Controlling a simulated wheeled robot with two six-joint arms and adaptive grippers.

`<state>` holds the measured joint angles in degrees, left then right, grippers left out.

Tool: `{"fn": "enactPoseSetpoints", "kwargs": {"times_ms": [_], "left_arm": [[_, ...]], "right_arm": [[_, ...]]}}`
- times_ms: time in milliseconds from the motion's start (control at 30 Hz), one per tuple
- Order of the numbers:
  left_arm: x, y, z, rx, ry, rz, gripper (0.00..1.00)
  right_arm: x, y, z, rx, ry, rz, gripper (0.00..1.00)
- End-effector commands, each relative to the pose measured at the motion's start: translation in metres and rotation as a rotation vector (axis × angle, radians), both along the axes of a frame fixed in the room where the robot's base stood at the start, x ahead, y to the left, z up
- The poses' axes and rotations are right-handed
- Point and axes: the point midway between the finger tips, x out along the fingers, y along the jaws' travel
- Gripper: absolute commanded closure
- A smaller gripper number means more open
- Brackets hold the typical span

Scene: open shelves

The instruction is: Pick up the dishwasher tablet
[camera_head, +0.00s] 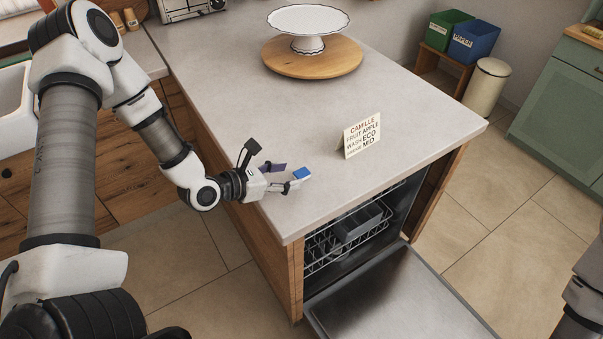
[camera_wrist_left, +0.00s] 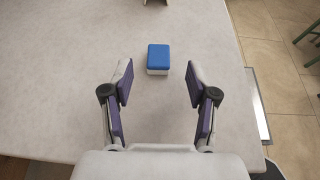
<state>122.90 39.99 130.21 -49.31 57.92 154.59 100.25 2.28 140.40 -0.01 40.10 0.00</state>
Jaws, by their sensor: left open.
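The dishwasher tablet (camera_head: 302,173) is a small block with a blue top and a white base, lying on the grey countertop (camera_head: 240,90). In the left wrist view the tablet (camera_wrist_left: 158,58) lies just beyond the fingertips, roughly centred between them. My left gripper (camera_head: 288,177) is open and empty, low over the counter near its front left edge. In the left wrist view both fingers (camera_wrist_left: 159,84) stand wide apart, on either side of the line to the tablet. Part of my right arm (camera_head: 580,300) shows at the lower right edge; its gripper is out of view.
A lettered card (camera_head: 362,135) stands on the counter right of the tablet. A white cake stand (camera_head: 308,44) on a round wooden board (camera_head: 285,64) is farther back. The dishwasher door (camera_head: 400,295) hangs open below, with a rack (camera_head: 335,240) inside. The counter between is clear.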

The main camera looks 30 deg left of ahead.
Motion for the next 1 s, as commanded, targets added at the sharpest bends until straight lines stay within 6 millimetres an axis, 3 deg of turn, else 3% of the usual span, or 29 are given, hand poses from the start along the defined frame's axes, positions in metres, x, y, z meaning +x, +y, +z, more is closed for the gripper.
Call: {"fn": "enactPoseSetpoints", "kwargs": {"times_ms": [200, 467, 533, 600, 633, 1000], "left_arm": [[0.029, -0.014, -0.012, 0.006, 0.0, -0.004, 0.42], [0.033, -0.016, -0.014, 0.0, -0.001, -0.001, 0.42], [0.033, -0.016, -0.014, 0.0, -0.001, -0.001, 0.59], [0.033, -0.016, -0.014, 0.0, 0.0, -0.001, 0.84], [0.033, -0.016, -0.014, 0.0, 0.0, -0.001, 0.9], [0.033, -0.016, -0.014, 0.001, 0.0, 0.0, 0.9]], "right_arm": [[0.0, 0.0, 0.008, 0.0, -0.001, 0.0, 0.6], [0.0, 0.0, 0.008, 0.0, -0.001, 0.0, 0.6], [0.0, 0.0, 0.008, 0.0, -0.001, 0.0, 0.6], [0.0, 0.0, 0.008, 0.0, -0.001, 0.0, 0.6], [0.0, 0.0, 0.008, 0.0, -0.001, 0.0, 0.6], [0.0, 0.0, 0.007, 0.0, -0.001, 0.0, 0.6]]}}
